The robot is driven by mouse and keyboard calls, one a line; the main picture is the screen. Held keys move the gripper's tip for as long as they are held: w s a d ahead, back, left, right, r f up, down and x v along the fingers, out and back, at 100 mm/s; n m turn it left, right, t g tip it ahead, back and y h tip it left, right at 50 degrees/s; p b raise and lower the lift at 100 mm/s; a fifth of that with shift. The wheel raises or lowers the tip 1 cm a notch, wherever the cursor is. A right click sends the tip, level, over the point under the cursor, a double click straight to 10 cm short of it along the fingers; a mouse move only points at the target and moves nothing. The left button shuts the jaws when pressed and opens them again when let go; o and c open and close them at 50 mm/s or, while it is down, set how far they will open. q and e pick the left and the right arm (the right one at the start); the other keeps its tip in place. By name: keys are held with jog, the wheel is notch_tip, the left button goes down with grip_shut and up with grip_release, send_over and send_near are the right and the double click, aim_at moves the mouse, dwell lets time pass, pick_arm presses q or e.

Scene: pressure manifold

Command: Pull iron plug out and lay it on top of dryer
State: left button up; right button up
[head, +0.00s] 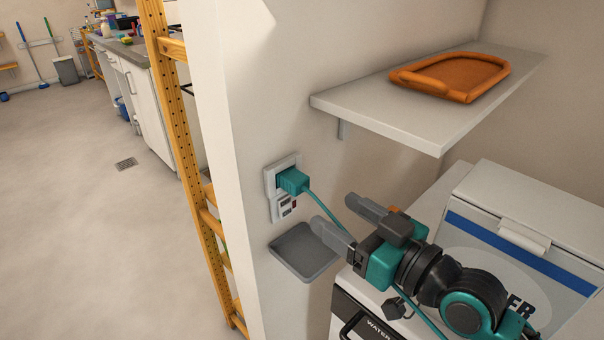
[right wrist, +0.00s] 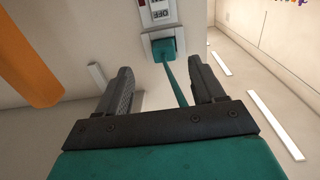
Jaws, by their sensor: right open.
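The teal plug (head: 292,180) sits in the white wall socket (head: 270,183), with a teal cord running down right from it. In the right wrist view the plug (right wrist: 163,48) is in the socket, beyond and between the fingertips. My right gripper (head: 332,210) is open and empty, below right of the plug and apart from it. The white appliance at bottom, marked WATER (head: 375,325), appears to be the dryer; my arm hides much of its top. My left gripper is not in view.
A white shelf (head: 385,118) with an orange tray (head: 450,78) juts out above my right arm. A small grey ledge (head: 305,252) is below the socket. A blue-striped white box (head: 520,225) stands at right.

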aim_at(303, 188)
jog(key=shift+a+r, duration=0.15)
jog(key=shift+r, duration=0.35)
jog(key=shift+x, duration=4.5)
jog(key=shift+s+p, duration=0.1)
jog(key=shift+p, duration=0.25)
grip_shut()
jog(key=shift+s, duration=0.1)
